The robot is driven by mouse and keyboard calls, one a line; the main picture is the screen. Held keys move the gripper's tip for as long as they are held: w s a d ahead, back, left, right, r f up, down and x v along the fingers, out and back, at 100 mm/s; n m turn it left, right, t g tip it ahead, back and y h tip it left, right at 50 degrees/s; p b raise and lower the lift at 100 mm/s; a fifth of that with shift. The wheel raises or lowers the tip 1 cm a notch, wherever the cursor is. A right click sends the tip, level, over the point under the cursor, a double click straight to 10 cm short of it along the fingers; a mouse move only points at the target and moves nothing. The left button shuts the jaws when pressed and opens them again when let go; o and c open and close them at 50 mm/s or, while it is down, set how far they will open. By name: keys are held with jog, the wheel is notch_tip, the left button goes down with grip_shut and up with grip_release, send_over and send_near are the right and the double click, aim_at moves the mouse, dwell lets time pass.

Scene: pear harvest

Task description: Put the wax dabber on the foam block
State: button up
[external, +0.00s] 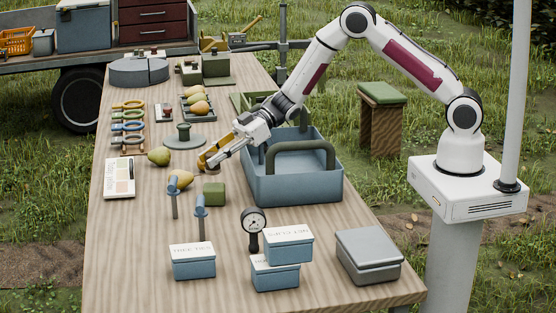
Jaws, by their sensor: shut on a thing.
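My gripper (210,161), with yellow-orange fingers, is low over the middle of the table, left of the blue tote. It is shut on a small brownish thing, probably the wax dabber (212,168), which the fingers largely hide. I cannot tell whether it touches the table. A small green block (214,195), which looks like the foam block, sits on the table just nearer the camera than my gripper. Its top looks bare. The held thing is behind the block in the picture, apart from it.
A blue tote (297,187) stands close right of the block. Pears (159,156) lie to the left, one (184,178) near two blue-handled tools (200,211). Labelled blue boxes (193,263), a gauge (253,224) and a grey case (368,256) fill the near end.

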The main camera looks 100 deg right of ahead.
aim_at(213, 169)
jog(key=shift+f, duration=1.9)
jog(key=shift+f, duration=0.1)
jog(key=o, duration=1.1)
jog(key=v, duration=1.2)
jog(key=shift+d+r, duration=0.1)
jog(key=shift+r, duration=0.15)
